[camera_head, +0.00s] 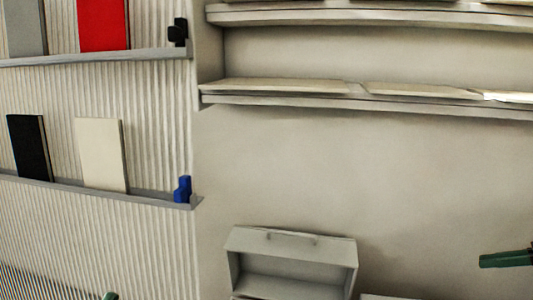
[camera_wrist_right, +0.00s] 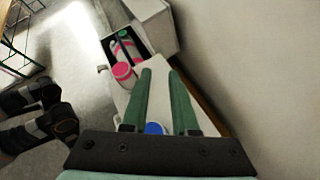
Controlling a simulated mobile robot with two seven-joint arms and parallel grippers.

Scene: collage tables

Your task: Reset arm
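My right gripper (camera_head: 485,261) comes in at the right edge of the head view, its green fingers pointing left, level with a grey open box. In the right wrist view the two green fingers (camera_wrist_right: 160,72) stand apart with nothing gripped between them. A blue round cap (camera_wrist_right: 154,128) shows between the finger bases, apparently beyond them. Of my left gripper only a small green tip (camera_head: 110,296) shows at the bottom edge of the head view; its opening is hidden.
The open-lidded box (camera_head: 290,245) stands against the wall; it also shows in the wrist view (camera_wrist_right: 155,22), with pink-and-white bottles (camera_wrist_right: 123,72) in and beside it. Wall shelves (camera_head: 120,187) hold panels and a blue object (camera_head: 182,189). Dark objects (camera_wrist_right: 40,115) lie left in the wrist view.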

